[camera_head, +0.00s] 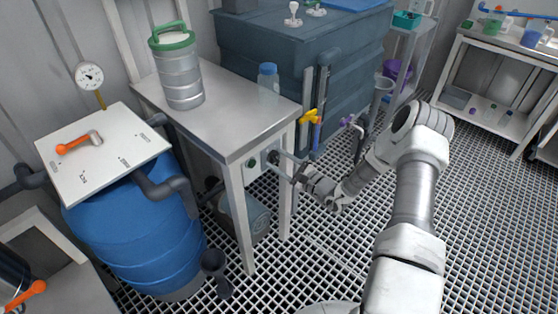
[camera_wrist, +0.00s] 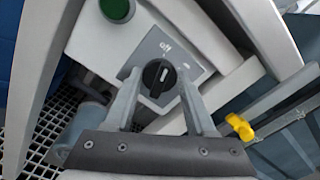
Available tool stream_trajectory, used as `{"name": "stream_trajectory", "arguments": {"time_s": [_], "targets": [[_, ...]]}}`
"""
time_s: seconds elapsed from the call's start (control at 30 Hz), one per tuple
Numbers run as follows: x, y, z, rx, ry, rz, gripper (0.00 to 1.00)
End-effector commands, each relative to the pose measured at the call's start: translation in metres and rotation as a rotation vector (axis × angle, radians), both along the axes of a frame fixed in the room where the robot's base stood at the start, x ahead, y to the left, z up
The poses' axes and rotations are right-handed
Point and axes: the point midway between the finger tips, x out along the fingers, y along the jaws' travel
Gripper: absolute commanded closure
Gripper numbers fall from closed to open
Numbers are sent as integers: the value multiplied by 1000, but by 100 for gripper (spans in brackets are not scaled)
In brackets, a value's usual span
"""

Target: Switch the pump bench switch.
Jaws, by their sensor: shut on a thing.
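The pump bench switch is a round black knob (camera_wrist: 155,80) on a grey plate with the word "off" above it, in the wrist view. A white mark shows on the knob; it seems to point up and slightly right, near "off". The knob sits on the white box (camera_head: 252,165) under the front edge of the steel bench (camera_head: 240,132). My gripper (camera_head: 285,168) reaches the box from the right. In the wrist view its two fingers (camera_wrist: 158,78) stand on either side of the knob and are shut on it.
A green button (camera_wrist: 117,8) sits beside the switch plate. A yellow valve handle (camera_head: 311,117) is close on the right, near the dark tank (camera_head: 260,65). A metal canister (camera_head: 180,80) and a blue-capped bottle (camera_head: 268,80) stand on the bench. Grated floor to the right is clear.

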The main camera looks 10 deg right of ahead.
Motion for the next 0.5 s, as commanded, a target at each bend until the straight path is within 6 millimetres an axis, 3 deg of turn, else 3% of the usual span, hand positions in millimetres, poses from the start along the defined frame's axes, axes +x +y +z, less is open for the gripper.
{"name": "stream_trajectory", "arguments": {"time_s": [0.5], "targets": [[-1, 0, -1, -148, -104, 0, 100]]}}
